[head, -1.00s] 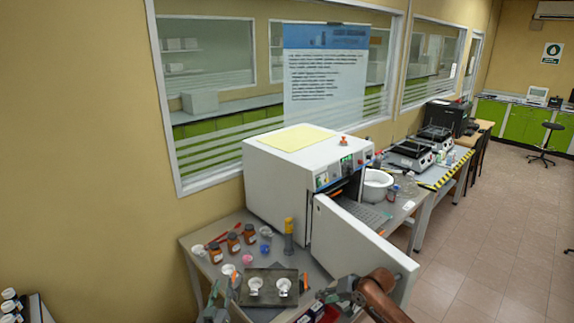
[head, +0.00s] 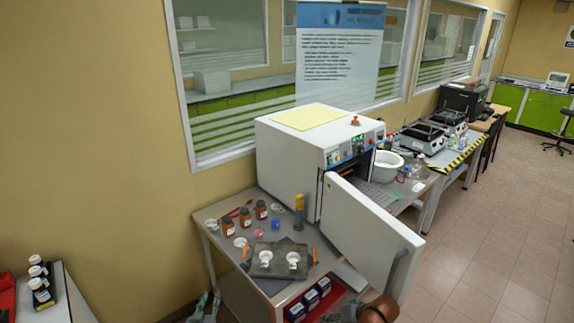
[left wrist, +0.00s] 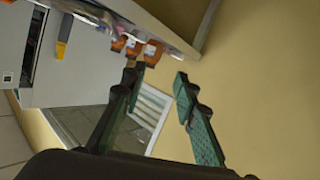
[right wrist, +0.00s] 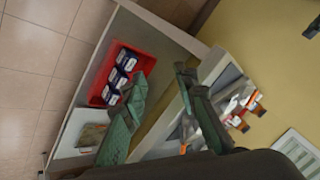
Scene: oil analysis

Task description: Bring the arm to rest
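My left gripper (head: 204,308) shows at the bottom edge of the head view, in front of the table's left front corner. In the left wrist view its two green-padded fingers (left wrist: 158,78) are apart with nothing between them. My right arm shows only in part at the bottom of the head view, below the open oven door. In the right wrist view the right gripper's fingers (right wrist: 164,80) are apart and empty, with the table and a red tray (right wrist: 122,72) beyond them. Both grippers are clear of the objects on the table.
The white oven (head: 293,143) stands with its door (head: 362,232) open towards the front right. The table (head: 222,205) holds brown bottles (head: 246,216), small cups and a dark tray (head: 274,272) with two white dishes. A side table (head: 62,308) with bottles stands at left.

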